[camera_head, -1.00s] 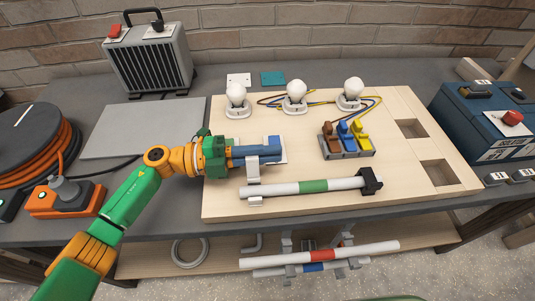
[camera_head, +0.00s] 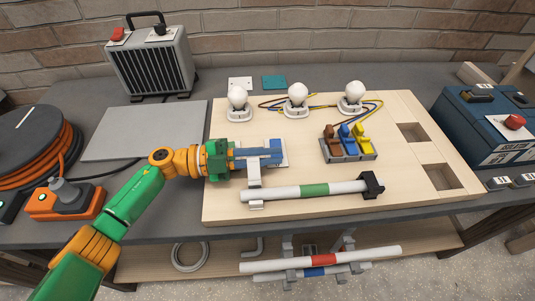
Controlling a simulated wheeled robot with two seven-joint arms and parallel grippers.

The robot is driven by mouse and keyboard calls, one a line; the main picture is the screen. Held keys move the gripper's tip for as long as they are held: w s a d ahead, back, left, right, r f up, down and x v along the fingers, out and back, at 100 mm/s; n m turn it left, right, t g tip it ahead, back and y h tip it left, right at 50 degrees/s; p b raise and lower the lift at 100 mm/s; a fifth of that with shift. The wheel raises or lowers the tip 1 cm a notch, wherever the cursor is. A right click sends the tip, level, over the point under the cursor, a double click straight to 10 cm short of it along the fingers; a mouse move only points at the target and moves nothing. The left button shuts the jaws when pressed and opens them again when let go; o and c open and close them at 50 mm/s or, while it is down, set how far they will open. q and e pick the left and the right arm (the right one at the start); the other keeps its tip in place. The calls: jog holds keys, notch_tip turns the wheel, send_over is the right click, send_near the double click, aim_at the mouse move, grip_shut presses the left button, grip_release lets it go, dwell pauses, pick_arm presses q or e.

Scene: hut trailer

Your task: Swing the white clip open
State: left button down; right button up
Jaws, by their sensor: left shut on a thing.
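The white clip (camera_head: 254,176) stands at the left end of a white tube with a green band (camera_head: 314,190), on the pale wooden board. Its upper part meets my left gripper's fingers, and its lower part reaches down across the tube's end. My left gripper (camera_head: 262,155) comes in from the left with its blue-grey fingers shut on the clip, just above the tube. The fingers partly hide where they grip it. My right gripper is not in view.
A black holder (camera_head: 373,185) carries the tube's right end. Three white bulbs (camera_head: 297,94) and a block of brown, blue and yellow levers (camera_head: 347,143) stand behind on the board (camera_head: 300,213). More tubes (camera_head: 320,260) lie on racks below the front edge.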

pick_arm(q)
jog(key=c, duration=0.9)
grip_release()
jog(key=shift+c, duration=0.2)
jog(key=a+b, duration=0.2)
jog(key=a, duration=0.5)
jog(key=shift+f+b, duration=0.2)
jog(key=shift+b, duration=0.2)
jog(key=shift+a+r, duration=0.1)
jog(key=shift+r, duration=0.05)
